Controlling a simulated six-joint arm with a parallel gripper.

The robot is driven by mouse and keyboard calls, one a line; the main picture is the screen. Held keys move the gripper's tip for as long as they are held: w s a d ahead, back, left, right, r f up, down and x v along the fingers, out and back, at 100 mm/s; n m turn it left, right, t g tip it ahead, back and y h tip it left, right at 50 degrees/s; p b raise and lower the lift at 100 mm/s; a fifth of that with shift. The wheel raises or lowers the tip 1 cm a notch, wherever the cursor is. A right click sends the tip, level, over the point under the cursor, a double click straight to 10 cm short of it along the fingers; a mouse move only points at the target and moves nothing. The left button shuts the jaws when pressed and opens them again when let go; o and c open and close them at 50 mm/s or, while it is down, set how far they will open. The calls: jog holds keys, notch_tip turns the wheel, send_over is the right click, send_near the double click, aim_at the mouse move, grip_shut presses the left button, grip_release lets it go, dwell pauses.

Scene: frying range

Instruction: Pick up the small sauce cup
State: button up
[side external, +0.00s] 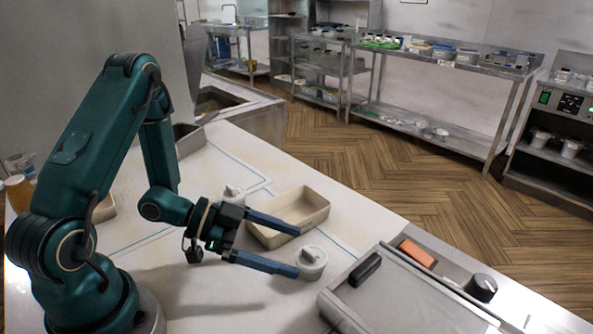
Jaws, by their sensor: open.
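One cup (312,264) is just beyond my fingertips, to the left of the fryer-like unit. The other cup (233,193) is behind my gripper, left of the tan tray, partly hidden at its base. I cannot tell which one is the small sauce cup. My gripper (298,251) is open, its two long blue fingers pointing right, with nothing held between them. The lower finger's tip overlaps the left edge of the nearer cup in the picture; I cannot tell whether it touches.
A tan rectangular tray (314,208) lies just behind the upper finger. A grey-lidded metal unit (400,306) with a black handle (365,270), an orange block (417,253) and a dark knob (481,288) stands at right. The counter in front of my gripper is clear.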

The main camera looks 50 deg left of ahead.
aim_at(302, 253)
jog(key=shift+x, duration=1.75)
jog(key=shift+c, duration=0.3)
jog(key=c, duration=1.3)
